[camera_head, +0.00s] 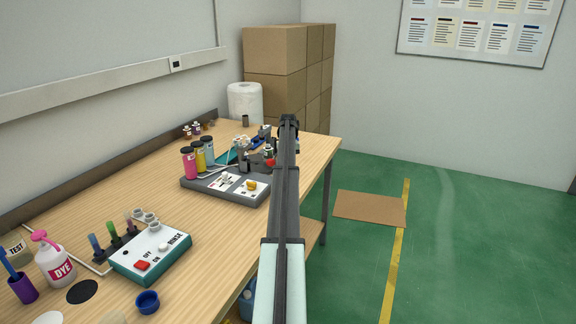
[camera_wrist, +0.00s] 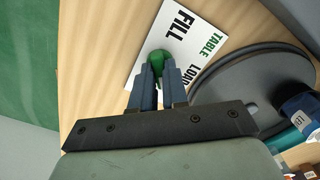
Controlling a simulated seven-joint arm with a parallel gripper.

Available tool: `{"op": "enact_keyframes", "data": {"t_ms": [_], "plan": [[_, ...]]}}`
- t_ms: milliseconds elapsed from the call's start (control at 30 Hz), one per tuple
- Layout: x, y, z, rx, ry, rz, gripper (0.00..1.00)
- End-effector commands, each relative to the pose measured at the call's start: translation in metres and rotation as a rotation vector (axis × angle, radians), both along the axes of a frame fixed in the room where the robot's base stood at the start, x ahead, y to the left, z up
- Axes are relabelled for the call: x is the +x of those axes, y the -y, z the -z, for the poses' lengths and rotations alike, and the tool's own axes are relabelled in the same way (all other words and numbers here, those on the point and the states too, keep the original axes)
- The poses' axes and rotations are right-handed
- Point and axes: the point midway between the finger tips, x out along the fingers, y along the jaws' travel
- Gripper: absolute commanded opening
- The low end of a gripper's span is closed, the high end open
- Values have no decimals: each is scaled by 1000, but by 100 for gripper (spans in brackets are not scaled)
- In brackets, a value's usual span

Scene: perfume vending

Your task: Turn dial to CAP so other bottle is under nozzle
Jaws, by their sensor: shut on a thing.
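The green dial knob (camera_wrist: 178,46) sits on a white label plate (camera_wrist: 207,38) in the wrist view. The plate reads TABLE, FILL and LOAD; no CAP mark shows, and my gripper covers part of the plate. My gripper (camera_wrist: 158,62) is shut on the knob, with its blue-grey fingers on either side of it. A dark round turntable (camera_wrist: 235,85) lies to the right of the plate. A dark blue-topped bottle (camera_wrist: 301,110) shows at its right edge, partly cut off. The nozzle cannot be made out, and my arm hides the dial in the head view.
A grey control unit (camera_head: 228,189) with pink, yellow and blue bottles stands left of my arm. A rinse box (camera_head: 151,255), a dye bottle (camera_head: 54,262) and tubes stand nearer on the wooden table (camera_head: 100,203). Cardboard boxes (camera_head: 275,50) are stacked behind.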

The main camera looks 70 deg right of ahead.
Motion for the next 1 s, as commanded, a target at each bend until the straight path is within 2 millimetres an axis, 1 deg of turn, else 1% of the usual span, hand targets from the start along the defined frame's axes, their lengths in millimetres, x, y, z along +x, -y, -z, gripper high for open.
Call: {"op": "enact_keyframes", "data": {"t_ms": [200, 500, 800, 1000], "plan": [[-1, -1, 1, 1, -2, 206, 0], [-1, -1, 1, 2, -2, 457, 0], [-1, -1, 2, 2, -2, 618, 0], [-1, -1, 2, 3, -3, 666, 0]]}}
